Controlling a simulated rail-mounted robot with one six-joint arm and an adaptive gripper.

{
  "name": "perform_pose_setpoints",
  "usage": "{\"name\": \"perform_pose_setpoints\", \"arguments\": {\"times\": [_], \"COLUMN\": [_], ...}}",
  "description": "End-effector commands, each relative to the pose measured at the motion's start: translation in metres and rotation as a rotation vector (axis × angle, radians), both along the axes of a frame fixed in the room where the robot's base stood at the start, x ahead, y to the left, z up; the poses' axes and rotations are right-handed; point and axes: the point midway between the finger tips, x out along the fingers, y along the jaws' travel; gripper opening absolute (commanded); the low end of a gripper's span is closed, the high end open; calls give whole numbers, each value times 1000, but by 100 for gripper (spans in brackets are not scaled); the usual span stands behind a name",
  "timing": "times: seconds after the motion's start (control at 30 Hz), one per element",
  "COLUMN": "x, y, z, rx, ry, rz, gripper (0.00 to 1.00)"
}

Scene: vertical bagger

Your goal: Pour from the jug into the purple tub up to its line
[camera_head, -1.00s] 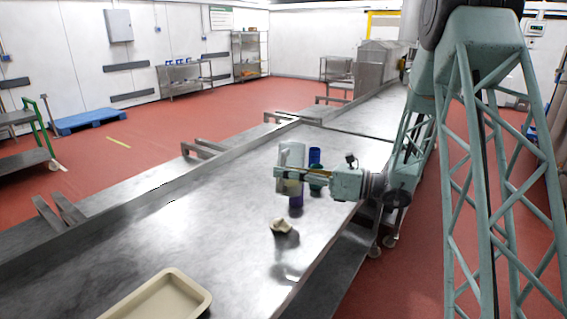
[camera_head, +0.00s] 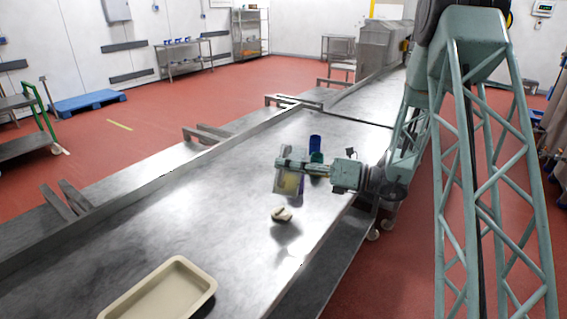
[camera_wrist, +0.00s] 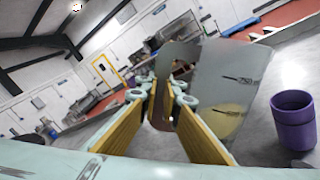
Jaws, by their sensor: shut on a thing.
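My gripper (camera_head: 287,164) is shut on a translucent jug (camera_head: 286,184) and holds it tilted over the steel table. Yellowish contents show low in the jug. In the wrist view the jug (camera_wrist: 222,75) leans beside my fingers (camera_wrist: 163,100), with the yellowish contents in its lower part. The purple tub (camera_wrist: 293,122) stands upright on the table to the right of the jug in the wrist view. In the head view the purple tub (camera_head: 300,191) is mostly hidden by the jug. Its line and its fill level cannot be made out.
A blue tub (camera_head: 315,142) and a dark green tub (camera_head: 317,158) stand just beyond my gripper. A small cream object (camera_head: 281,214) lies nearer on the table. A beige tray (camera_head: 181,262) sits at the front. The table's left part is clear.

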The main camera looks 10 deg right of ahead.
Motion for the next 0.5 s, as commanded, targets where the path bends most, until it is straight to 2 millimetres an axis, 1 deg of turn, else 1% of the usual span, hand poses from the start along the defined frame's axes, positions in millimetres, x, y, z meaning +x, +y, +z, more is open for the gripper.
{"name": "perform_pose_setpoints", "arguments": {"times": [0.03,0.5], "x": [1,8], "y": [0,-4], "z": [5,24], "rx": [7,86], "ry": [12,152], "rz": [0,0], "gripper": [0,0]}}
